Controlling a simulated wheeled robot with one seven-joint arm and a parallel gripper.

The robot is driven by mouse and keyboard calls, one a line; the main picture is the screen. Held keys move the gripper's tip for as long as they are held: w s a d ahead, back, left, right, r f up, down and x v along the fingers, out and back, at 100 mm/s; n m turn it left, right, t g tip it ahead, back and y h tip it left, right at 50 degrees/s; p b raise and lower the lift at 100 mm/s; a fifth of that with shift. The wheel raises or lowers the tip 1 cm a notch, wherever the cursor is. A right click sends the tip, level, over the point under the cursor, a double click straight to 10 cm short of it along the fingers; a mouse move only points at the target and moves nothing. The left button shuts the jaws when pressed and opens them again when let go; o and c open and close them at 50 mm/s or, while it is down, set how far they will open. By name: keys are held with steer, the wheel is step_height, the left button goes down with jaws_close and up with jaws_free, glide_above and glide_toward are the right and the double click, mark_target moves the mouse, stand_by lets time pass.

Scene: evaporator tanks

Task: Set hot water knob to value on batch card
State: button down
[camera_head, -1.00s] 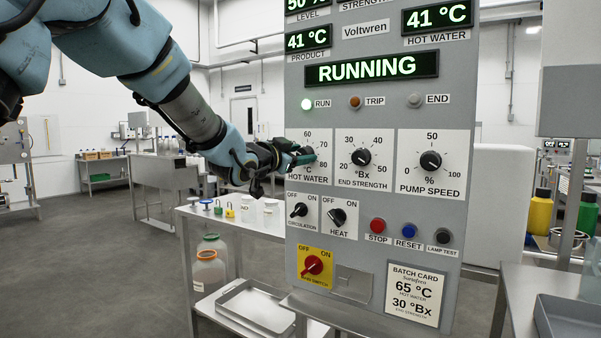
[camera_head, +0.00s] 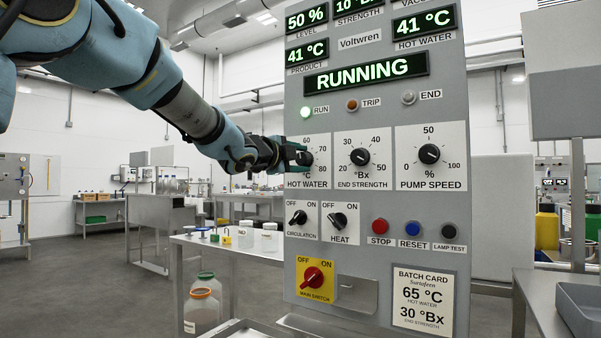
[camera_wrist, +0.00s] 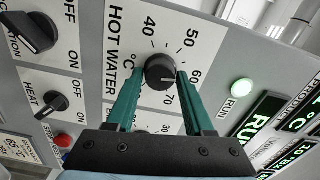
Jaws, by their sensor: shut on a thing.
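The black hot water knob (camera_head: 307,158) is on the grey control panel, partly hidden by my gripper (camera_head: 299,158) in the head view. In the wrist view, the green fingers of my gripper (camera_wrist: 160,78) are closed on both sides of the hot water knob (camera_wrist: 160,70). Its white pointer mark seems to point between 60 and 70; the exact value is hard to tell. The batch card (camera_head: 423,300) at the panel's lower right reads 65 °C hot water and 30 °Bx end strength. The hot water display (camera_head: 424,23) reads 41 °C.
The end strength knob (camera_head: 360,157) and pump speed knob (camera_head: 429,154) are right of the hot water dial. The circulation switch (camera_head: 299,218) and heat switch (camera_head: 340,220) are below. The running display (camera_head: 366,73) is lit. A metal table (camera_head: 250,250) with jars stands left of the panel.

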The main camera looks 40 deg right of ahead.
steer(key=m+b, duration=0.2)
steer(key=m, duration=0.1)
steer(key=m+b, duration=0.1)
steer(key=shift+f+m, duration=0.3)
steer(key=shift+r+m+b, duration=0.1)
steer(key=shift+m+b, duration=0.85)
steer(key=shift+m, duration=0.55)
steer(key=shift+c, duration=1.4)
jaws_free()
steer(key=v, duration=1)
steer(key=shift+a+b, duration=0.35)
steer(key=shift+b, duration=0.1)
